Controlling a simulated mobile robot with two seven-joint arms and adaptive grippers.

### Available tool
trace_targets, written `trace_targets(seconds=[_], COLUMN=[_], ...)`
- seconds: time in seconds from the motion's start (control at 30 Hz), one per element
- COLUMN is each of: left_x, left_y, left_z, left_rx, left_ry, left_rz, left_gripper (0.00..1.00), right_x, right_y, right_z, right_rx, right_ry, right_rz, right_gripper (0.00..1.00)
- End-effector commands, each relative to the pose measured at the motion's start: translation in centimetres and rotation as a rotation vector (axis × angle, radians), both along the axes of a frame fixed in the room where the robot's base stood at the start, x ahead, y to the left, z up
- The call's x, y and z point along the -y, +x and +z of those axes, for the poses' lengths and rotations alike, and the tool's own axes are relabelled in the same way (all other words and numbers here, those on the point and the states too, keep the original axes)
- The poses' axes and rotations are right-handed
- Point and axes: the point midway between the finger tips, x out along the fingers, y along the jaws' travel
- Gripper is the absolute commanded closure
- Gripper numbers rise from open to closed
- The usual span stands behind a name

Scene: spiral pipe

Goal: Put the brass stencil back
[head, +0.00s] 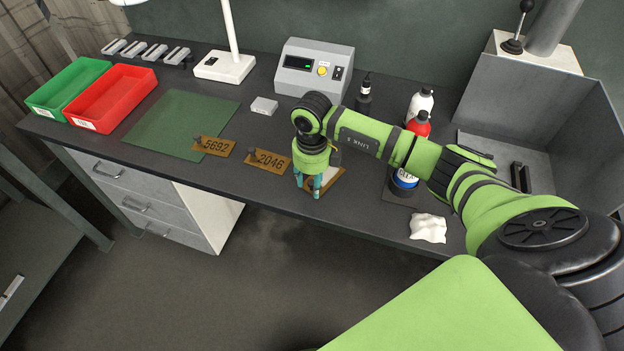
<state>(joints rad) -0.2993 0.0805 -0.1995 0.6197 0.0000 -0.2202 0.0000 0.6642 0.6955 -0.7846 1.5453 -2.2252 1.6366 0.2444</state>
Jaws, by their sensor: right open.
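Several brass stencil plates lie in a row along the front of the dark workbench (370,205). One brass stencil (213,147) reads 5692 and lies over the edge of the green mat. A second brass stencil (268,159) reads 2046. A third brass-coloured plate (338,181) lies to the right, partly hidden by my right gripper, and its marking cannot be read. My right gripper (308,188) points down at this third plate with its teal fingers open. I cannot tell whether the fingers touch it. My left gripper is not in view.
A green mat (165,127), a red tray (108,103) and a green tray (66,88) are at left. A grey device (314,68) and lamp base (224,67) stand behind. Bottles (420,103), a blue-labelled container (404,182) and white cloth (428,228) sit near my right arm.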

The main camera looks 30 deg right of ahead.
Motion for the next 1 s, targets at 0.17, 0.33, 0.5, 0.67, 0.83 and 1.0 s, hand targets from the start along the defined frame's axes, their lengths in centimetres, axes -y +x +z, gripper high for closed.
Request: trace_targets(seconds=[0.17,0.33,0.5,0.67,0.83,1.0], left_x=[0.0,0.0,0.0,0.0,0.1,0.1], left_y=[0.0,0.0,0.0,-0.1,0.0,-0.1], left_z=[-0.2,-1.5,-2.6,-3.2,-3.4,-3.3], left_rx=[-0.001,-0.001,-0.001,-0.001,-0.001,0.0], left_ry=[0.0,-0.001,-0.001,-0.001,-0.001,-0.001], left_rz=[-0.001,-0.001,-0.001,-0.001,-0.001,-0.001], left_gripper=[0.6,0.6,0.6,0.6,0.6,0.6], right_x=[0.0,0.0,0.0,0.0,0.0,0.0], right_y=[0.1,0.2,0.2,0.1,0.0,0.0], right_z=[1.3,4.7,8.4,10.9,12.2,12.4], right_rx=[0.005,0.008,0.007,0.003,0.0,0.0], right_ry=[0.002,0.001,0.0,0.0,-0.001,0.0], right_rz=[0.001,0.001,0.001,0.001,-0.001,-0.001], right_gripper=[0.57,0.57,0.57,0.57,0.57,0.57])
